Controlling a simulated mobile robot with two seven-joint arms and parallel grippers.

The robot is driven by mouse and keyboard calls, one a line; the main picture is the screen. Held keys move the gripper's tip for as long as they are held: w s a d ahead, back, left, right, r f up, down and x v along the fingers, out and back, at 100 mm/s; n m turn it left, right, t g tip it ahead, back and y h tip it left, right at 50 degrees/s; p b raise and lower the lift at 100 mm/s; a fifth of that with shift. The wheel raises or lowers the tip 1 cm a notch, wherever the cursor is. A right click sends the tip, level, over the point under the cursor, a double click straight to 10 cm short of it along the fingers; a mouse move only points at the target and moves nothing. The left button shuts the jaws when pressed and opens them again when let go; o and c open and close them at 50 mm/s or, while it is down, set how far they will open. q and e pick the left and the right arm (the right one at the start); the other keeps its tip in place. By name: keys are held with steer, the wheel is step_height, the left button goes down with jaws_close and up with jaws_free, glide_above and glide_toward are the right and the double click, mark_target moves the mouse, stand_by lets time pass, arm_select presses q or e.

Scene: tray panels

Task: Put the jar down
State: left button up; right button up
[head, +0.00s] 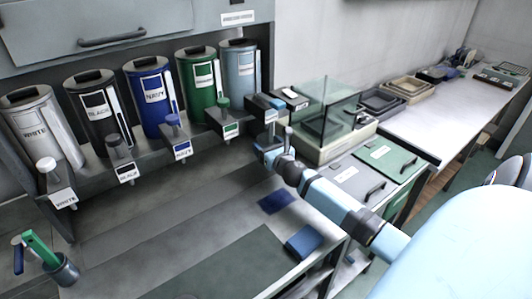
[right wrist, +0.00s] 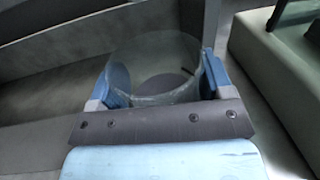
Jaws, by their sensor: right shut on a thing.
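The jar (right wrist: 152,62) is clear and see-through, with a round rim, and sits between the two blue fingers of my right gripper (right wrist: 158,85) in the right wrist view. The fingers are shut on its sides. In the head view my right gripper (head: 268,151) is over the right end of the grey counter, below the light blue canister. The jar is too small and see-through to make out there. Whether its base touches the surface below I cannot tell. My left gripper is not in view.
Labelled canisters, white (head: 40,125), black (head: 97,112), navy (head: 150,98), green (head: 197,84) and light blue (head: 240,72), line the back shelf. A glass-walled box (head: 328,110) stands right of the gripper. A blue block (head: 303,241) lies near the front edge. The counter's middle (head: 170,205) is clear.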

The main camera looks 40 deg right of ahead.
steer(key=shift+w+d, duration=0.1)
steer(key=shift+w, duration=0.3)
steer(key=shift+f+b, duration=0.7)
steer(key=shift+f, duration=1)
steer(key=shift+f, duration=0.1)
steer(key=o, duration=1.3)
